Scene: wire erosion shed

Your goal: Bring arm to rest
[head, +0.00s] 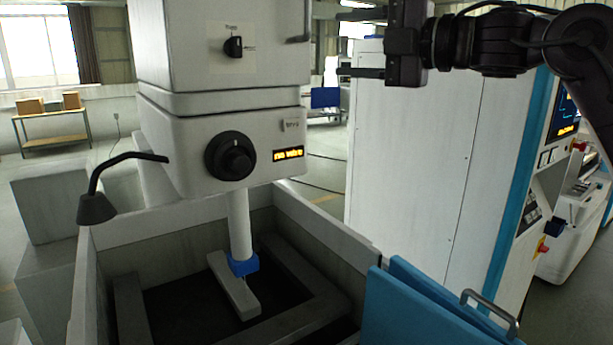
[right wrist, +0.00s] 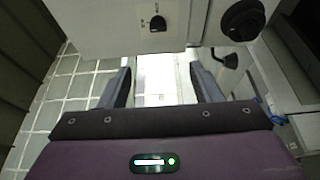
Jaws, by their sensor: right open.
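My right arm (head: 500,45) comes in from the upper right of the head view, stretched level toward the machine head. My right gripper (head: 362,44) is open and empty, its two fingers pointing left, to the right of the machine's upper housing. In the right wrist view the two fingers (right wrist: 160,85) stand apart with nothing between them. The machine head (head: 225,140) is light grey with a small switch (head: 233,47), a large black knob (head: 230,157) and a lit orange display (head: 289,154). My left gripper is not in view.
Below the head is an open tank (head: 320,230) with a blue-collared column (head: 241,240) inside. Blue panels (head: 400,305) stand at its front right. A tall white cabinet (head: 410,150) stands behind my right gripper. A black lamp (head: 97,207) is at the left.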

